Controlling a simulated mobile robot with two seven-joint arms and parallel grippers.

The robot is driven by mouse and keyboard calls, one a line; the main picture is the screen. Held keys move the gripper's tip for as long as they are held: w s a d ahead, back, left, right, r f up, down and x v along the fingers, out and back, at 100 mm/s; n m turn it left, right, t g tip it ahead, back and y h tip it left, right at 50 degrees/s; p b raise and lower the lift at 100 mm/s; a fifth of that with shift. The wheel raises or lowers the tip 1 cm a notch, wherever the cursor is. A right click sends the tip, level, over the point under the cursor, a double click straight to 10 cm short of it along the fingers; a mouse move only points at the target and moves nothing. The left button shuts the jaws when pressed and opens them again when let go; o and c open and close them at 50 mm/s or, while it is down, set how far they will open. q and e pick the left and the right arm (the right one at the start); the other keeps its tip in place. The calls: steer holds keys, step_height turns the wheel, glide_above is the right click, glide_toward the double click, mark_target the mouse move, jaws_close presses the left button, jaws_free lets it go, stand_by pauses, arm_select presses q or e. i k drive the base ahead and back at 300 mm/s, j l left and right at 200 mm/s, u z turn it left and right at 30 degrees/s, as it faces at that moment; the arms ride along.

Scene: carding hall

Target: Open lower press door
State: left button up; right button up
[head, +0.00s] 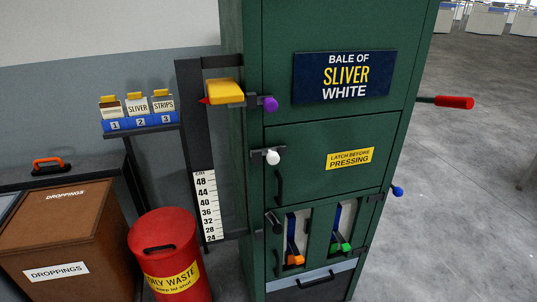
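A tall green press (235,160) stands in the middle of the head view. Its front has stacked panels. The middle door (310,185) has a yellow label "LATCH BEFORE PRESSING" (350,158) and a black handle (280,187) at its left edge. A latch with a white knob (272,157) sits across its upper left edge. The upper panel has a "BALE OF SLIVER WHITE" sign (344,76) and a purple-knobbed latch (269,104). The middle door looks closed, flush with the front. Neither of my grippers shows.
Below the door are an orange lever (294,257), a green lever (342,246) and a black-handled drawer (316,280). A red handle (454,102) and blue knob (397,191) stick out right. A red bin (165,250) and brown droppings box (65,235) stand left.

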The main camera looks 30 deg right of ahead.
mark_target(323, 210)
steer(key=z, duration=1.35)
